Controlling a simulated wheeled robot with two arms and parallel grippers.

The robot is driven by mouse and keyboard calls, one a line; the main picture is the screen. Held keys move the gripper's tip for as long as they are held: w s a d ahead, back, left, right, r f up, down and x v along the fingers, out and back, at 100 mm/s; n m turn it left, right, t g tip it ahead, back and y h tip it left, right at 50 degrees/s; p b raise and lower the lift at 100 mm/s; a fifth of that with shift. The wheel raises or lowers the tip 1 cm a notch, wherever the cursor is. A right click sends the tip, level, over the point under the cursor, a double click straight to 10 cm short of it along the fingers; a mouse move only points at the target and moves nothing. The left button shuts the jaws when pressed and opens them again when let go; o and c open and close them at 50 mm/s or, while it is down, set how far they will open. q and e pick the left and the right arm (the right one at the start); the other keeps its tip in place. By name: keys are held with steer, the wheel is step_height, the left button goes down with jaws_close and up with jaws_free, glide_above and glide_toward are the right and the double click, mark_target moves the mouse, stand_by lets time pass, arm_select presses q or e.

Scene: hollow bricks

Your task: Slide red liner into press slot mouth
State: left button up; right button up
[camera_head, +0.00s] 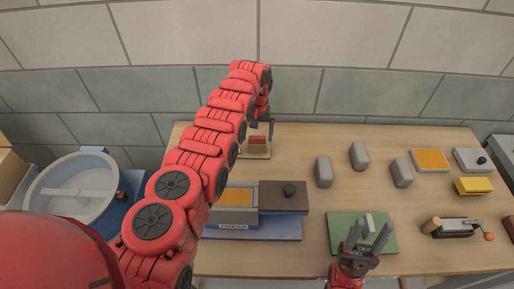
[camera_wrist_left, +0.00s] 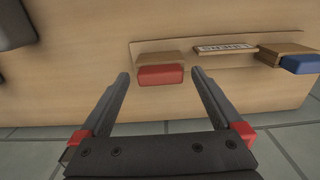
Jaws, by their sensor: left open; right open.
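The red liner (camera_wrist_left: 160,75) is a small red block on a light wooden holder (camera_wrist_left: 158,58) in the left wrist view. It also shows in the head view as a dark red patch (camera_head: 257,141) at the back of the table. My left gripper (camera_head: 262,122) is open over it. In the left wrist view the fingers (camera_wrist_left: 160,78) stand on either side of the liner with gaps. A grey box with an orange fill (camera_head: 236,197) stands on a blue base; I cannot make out a slot mouth. My right gripper (camera_head: 370,236) is open above the green mat (camera_head: 345,222).
A dark lid with a knob (camera_head: 283,197) adjoins the grey box. Several grey blocks (camera_head: 359,156) stand mid-table. A crank tool (camera_head: 455,228) and yellow block (camera_head: 473,186) are at right.

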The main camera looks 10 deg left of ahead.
arm_select(q)
steer(key=c, duration=1.5)
